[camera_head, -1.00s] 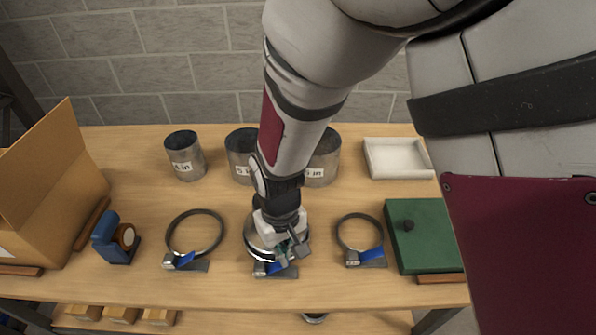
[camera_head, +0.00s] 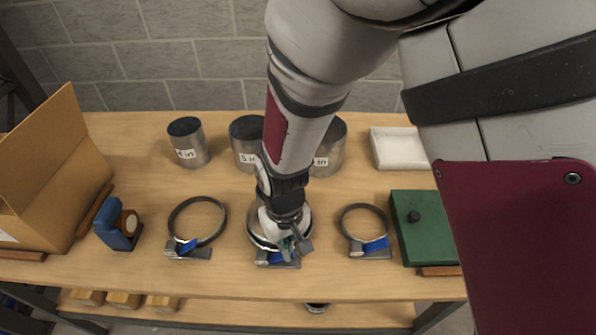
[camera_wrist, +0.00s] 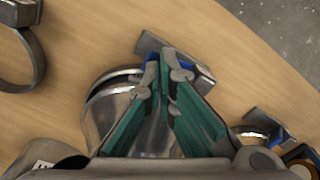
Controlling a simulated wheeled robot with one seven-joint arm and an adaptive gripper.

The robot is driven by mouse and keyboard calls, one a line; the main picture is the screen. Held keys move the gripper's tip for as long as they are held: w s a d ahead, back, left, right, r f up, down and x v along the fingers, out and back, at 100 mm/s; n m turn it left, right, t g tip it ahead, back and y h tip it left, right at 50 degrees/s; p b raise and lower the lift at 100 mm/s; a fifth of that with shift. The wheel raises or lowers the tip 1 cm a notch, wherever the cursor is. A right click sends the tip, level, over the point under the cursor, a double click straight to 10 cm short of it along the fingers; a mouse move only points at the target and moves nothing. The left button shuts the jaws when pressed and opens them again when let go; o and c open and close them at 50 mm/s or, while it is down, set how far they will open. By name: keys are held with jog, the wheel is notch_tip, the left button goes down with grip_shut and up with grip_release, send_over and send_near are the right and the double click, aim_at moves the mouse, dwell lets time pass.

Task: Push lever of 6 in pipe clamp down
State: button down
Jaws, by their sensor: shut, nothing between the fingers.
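The middle pipe clamp (camera_head: 262,256) lies on the table with its ring around a short shiny metal pipe (camera_wrist: 112,112). Its blue lever (camera_head: 276,258) is at the front side. No size label shows on the clamps. My gripper (camera_head: 290,246) is shut and empty, pointing down over the front of this clamp. In the wrist view its fingertips (camera_wrist: 166,76) are close together at the blue lever and partly hide it. I cannot tell whether they touch it or how far down it lies.
Another clamp lies on the left (camera_head: 193,248), one on the right (camera_head: 367,248). Behind stand labelled pipes (camera_head: 188,145). A blue tape dispenser (camera_head: 115,230), cardboard box (camera_head: 50,180), white tray (camera_head: 400,150) and green box (camera_head: 422,232) flank them. Bare table shows along the front edge.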

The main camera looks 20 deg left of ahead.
jog(key=shift+f, duration=0.6)
jog(key=shift+f+b, duration=0.3)
jog(key=shift+f, duration=0.45)
jog(key=shift+r, duration=0.1)
jog(key=shift+r+p, duration=1.85)
jog(key=shift+r, duration=2.1)
